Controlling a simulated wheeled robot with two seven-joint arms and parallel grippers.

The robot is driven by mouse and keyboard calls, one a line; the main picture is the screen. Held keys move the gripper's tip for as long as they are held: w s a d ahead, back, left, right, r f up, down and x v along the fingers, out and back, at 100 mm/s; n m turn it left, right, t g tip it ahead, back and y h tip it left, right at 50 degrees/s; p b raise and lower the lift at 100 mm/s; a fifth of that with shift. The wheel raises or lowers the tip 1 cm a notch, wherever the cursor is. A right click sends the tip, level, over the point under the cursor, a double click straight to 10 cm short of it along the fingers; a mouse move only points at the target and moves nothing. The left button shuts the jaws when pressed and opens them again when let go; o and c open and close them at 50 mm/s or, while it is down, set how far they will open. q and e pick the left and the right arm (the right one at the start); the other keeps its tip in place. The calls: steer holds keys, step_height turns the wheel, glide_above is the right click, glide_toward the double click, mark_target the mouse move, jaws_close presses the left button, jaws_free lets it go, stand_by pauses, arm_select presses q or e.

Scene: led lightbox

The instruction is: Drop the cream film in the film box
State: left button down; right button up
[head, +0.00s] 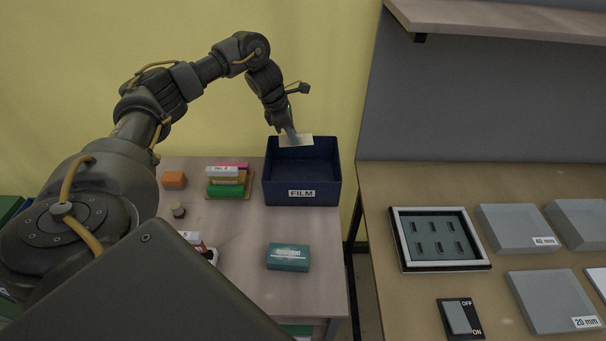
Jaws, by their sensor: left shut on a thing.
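The film box (302,192) is a dark blue open box with a white FILM label on its front, standing at the back right of the left table. The cream film (303,141) is a small pale flat piece at the box's back part. My left gripper (292,135) is shut on the film and holds it over the back part of the box opening. Whether the film touches the box's back wall cannot be told. My right gripper is not in view.
Left of the box are stacked coloured blocks (229,189) and an orange block (174,180). A teal box (288,257) lies in front. On the right table are a framed tray (440,264), grey slabs (516,228) and an ON/OFF switch (459,318). A shelf (500,18) hangs above.

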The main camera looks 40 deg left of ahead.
mark_target(289, 144)
arm_select(q)
steer(key=shift+f+b, duration=2.5)
steer(key=shift+f, duration=0.55)
steer(key=shift+s+r, duration=0.1)
steer(key=c, duration=1.3)
jaws_free()
steer(key=shift+c, duration=0.2)
steer(key=p+v, duration=0.2)
steer(key=v, duration=0.8)
steer(key=shift+s+a+r, duration=0.1)
steer(key=shift+a+r, duration=0.05)
steer(key=shift+r, duration=0.2)
